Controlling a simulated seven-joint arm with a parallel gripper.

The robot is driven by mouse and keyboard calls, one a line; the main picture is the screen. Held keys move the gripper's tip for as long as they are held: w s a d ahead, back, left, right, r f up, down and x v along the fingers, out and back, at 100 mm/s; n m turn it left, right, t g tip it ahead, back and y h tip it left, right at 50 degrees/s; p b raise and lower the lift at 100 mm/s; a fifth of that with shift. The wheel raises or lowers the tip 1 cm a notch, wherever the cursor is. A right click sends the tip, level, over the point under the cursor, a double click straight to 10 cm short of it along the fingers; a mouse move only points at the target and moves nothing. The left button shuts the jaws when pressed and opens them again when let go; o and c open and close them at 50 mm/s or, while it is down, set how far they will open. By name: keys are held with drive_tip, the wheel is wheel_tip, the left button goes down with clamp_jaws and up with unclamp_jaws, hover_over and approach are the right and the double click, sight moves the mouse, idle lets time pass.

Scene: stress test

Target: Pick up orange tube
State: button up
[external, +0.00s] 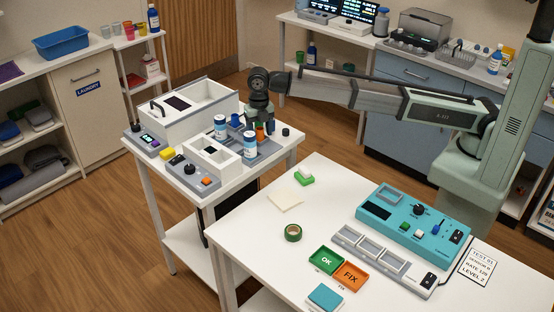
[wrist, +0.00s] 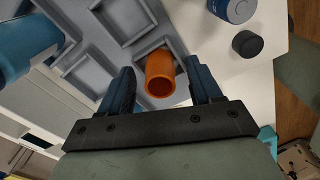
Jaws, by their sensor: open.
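The orange tube (wrist: 160,76) stands in a square slot of a grey tray (wrist: 190,47) in the wrist view, its open end toward the camera. My gripper (wrist: 163,86) is open, with one blue finger on each side of the tube. I see small gaps beside the tube, and no clear contact. In the external view the orange tube (external: 260,131) shows as a small orange patch below my gripper (external: 259,120) on the small white table. Its lower part is hidden in the slot.
A dark cap (wrist: 247,44) lies right of the tray. A white box with a handle (external: 182,108) stands behind. The front table (external: 250,250) holds a teal device (external: 410,222) and has clear room at its left.

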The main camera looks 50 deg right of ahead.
drive_tip(key=c, duration=1.1)
